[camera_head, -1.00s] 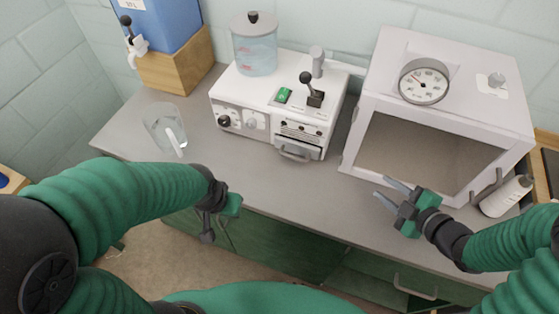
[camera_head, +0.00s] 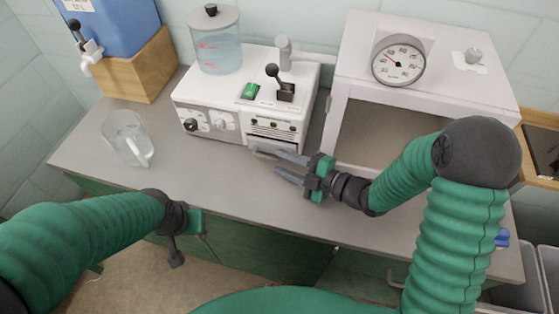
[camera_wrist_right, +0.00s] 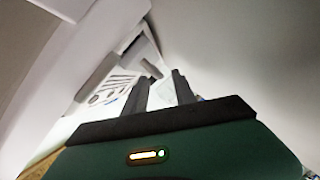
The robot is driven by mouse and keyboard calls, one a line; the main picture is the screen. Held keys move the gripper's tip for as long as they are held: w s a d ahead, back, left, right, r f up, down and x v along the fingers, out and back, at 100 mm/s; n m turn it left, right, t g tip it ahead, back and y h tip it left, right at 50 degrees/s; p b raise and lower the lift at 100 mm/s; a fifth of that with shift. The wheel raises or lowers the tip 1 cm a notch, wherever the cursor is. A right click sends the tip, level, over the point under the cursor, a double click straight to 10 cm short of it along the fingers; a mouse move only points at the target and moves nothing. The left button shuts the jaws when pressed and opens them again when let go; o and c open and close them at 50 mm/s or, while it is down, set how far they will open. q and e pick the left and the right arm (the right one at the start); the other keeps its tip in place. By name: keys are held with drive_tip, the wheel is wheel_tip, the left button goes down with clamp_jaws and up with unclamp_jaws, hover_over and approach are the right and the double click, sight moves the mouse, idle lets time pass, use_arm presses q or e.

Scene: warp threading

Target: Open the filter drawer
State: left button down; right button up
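The white machine (camera_head: 222,110) stands at the back of the counter. Its filter drawer (camera_head: 268,139) is at the lower right of the front, below a vent panel, with a grey handle (camera_head: 262,151). My right gripper (camera_head: 279,161) is open and empty in front of the drawer. Its upper fingertip overlaps the handle's right end in the head view; I cannot tell whether they touch. In the right wrist view its two fingers (camera_wrist_right: 159,85) are apart, with the slotted vent panel (camera_wrist_right: 112,88) ahead. My left gripper (camera_head: 177,250) hangs at the counter's front edge; its opening is unclear.
A glass jug (camera_head: 124,138) stands at the left of the counter (camera_head: 205,175). A white cabinet with a dial (camera_head: 398,60) stands right of the machine. A blue tank (camera_head: 118,25) on a wooden block (camera_head: 138,75) is at the back left. The counter before the machine is clear.

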drive_tip(key=shift+x, duration=1.05)
clamp_jaws()
drive_tip(key=shift+s+f, duration=0.1)
idle(0.5)
